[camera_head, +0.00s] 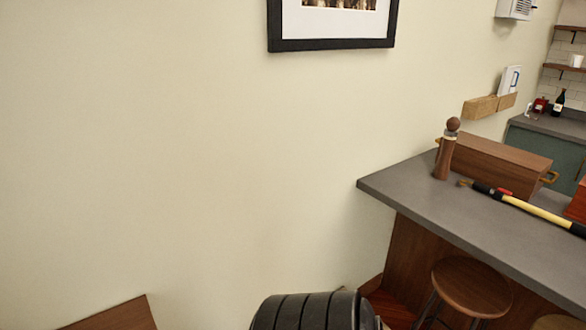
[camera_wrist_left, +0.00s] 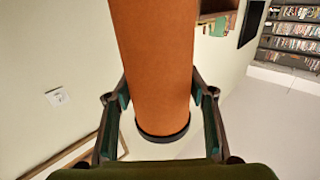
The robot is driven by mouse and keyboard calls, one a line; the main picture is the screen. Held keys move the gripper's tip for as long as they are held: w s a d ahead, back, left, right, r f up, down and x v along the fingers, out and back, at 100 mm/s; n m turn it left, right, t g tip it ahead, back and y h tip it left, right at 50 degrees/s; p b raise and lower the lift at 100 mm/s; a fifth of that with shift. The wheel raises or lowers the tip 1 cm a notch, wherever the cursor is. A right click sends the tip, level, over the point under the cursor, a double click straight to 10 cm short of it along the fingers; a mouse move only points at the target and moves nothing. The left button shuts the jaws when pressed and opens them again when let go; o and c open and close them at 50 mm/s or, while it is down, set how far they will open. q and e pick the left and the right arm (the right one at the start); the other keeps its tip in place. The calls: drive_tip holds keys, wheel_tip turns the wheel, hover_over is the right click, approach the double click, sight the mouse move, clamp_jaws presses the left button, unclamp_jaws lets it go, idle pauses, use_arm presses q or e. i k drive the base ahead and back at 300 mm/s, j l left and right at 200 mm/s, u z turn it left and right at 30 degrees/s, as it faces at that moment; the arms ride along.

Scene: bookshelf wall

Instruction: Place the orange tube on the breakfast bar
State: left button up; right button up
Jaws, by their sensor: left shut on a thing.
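The orange tube (camera_wrist_left: 155,65) fills the middle of the left wrist view, with a dark band at its near end. My left gripper (camera_wrist_left: 158,112) is shut on it, one finger on each side. The tube and both grippers are out of the head view. The breakfast bar (camera_head: 424,199) has a grey top and stands at the right of the head view, against the wall. My right gripper is in neither view.
On the bar are a wooden pepper mill (camera_head: 443,155), a wooden box (camera_head: 492,160) and a long yellow-and-black tool (camera_head: 530,207). A round stool (camera_head: 472,286) stands below. The bar's near left corner is bare. A framed picture (camera_head: 333,22) hangs on the wall.

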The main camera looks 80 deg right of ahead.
sight(515, 219)
drive_tip(key=k+z, duration=0.35)
drive_tip(key=k+l+z, duration=0.25)
drive_tip(key=k+z, duration=0.25)
drive_tip(key=z, duration=3.2)
